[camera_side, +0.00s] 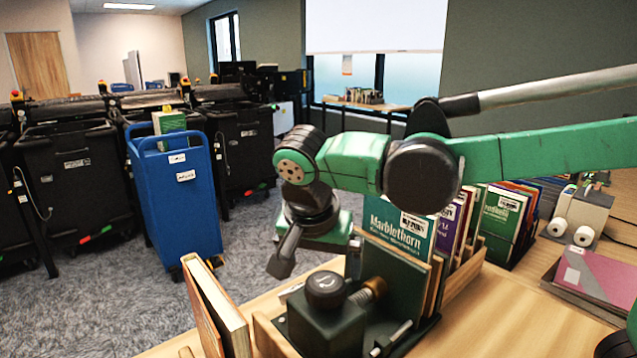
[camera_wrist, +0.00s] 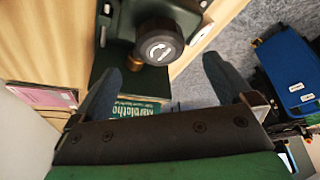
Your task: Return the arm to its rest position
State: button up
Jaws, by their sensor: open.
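My gripper (camera_side: 318,262) hangs at the end of the green arm, above the book rack on the wooden table. In the side view one finger points down and left, and the other is partly hidden. In the wrist view the two fingers of my gripper (camera_wrist: 165,85) stand wide apart with nothing between them. A dark green device with a black round knob (camera_side: 325,288) stands just in front of my gripper; its knob also shows in the wrist view (camera_wrist: 158,42). A teal "Marblethorn" book (camera_side: 398,228) stands behind it, and part of it shows below the fingers in the wrist view (camera_wrist: 138,115).
A tan book (camera_side: 215,310) stands at the table's left front. Purple books (camera_side: 447,230) and green books (camera_side: 502,212) stand in a row to the right. A pink folder (camera_side: 598,275) lies at the right. A blue cart (camera_side: 178,205) and black bins (camera_side: 75,175) stand on the carpet.

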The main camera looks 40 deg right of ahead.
jog(key=s+d+n, duration=0.1)
jog(key=d+n+t+y, duration=0.1)
jog(key=d+n, duration=0.1)
jog(key=s+d+f+n+y, duration=0.1)
jog(key=shift+s+d+n, duration=0.2)
jog(key=shift+s+n, duration=0.1)
jog(key=shift+n, duration=0.1)
jog(key=s+d+n+t, duration=0.1)
jog(key=n, duration=0.1)
jog(key=d+f+n+t+y, duration=0.1)
jog(key=n, duration=0.1)
jog(key=s+d+f+n+t, duration=0.1)
jog(key=n, duration=0.1)
jog(key=shift+s+d+f+t+y, duration=0.15)
jog(key=shift+s+d+t+y, duration=0.15)
jog(key=shift+s+d, duration=0.05)
